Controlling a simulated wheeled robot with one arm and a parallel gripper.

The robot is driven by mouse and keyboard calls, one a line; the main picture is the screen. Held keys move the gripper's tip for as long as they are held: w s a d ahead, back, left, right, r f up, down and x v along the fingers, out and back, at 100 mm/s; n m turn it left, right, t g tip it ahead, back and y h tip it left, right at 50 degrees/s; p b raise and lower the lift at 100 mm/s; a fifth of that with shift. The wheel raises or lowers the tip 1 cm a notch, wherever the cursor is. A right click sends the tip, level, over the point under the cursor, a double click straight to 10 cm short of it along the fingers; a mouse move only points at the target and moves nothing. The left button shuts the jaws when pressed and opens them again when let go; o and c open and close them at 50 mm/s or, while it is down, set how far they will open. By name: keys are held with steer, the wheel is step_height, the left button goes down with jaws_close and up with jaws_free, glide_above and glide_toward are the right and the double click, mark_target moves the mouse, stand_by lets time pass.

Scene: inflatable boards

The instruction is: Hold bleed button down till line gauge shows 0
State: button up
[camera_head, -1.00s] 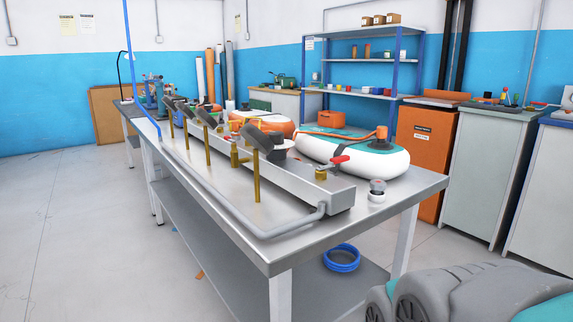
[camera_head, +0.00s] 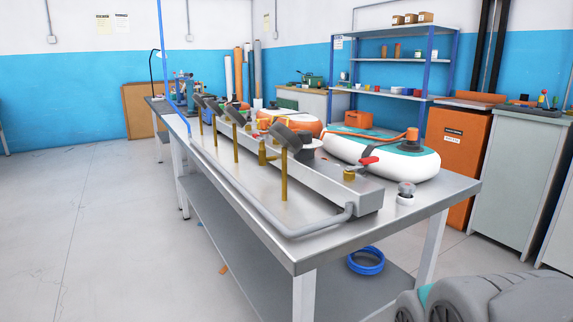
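Several dark gauges stand on brass posts along a long metal rail (camera_head: 330,187) on the steel workbench (camera_head: 420,205). The nearest gauge (camera_head: 288,138) is tilted and its face is turned from me, so no reading shows. A brass valve with a red lever (camera_head: 368,161) sits near the rail's near end. A small grey-topped knob with a bit of red on a white base (camera_head: 406,190) stands at the bench's right corner. I cannot tell if it is the bleed button. My gripper is not in view; only grey parts of my arm show at the lower right.
A white and teal inflatable board (camera_head: 390,160) and an orange one (camera_head: 292,122) lie behind the rail. A grey pipe (camera_head: 290,228) bends along the bench's front. The floor at left is clear.

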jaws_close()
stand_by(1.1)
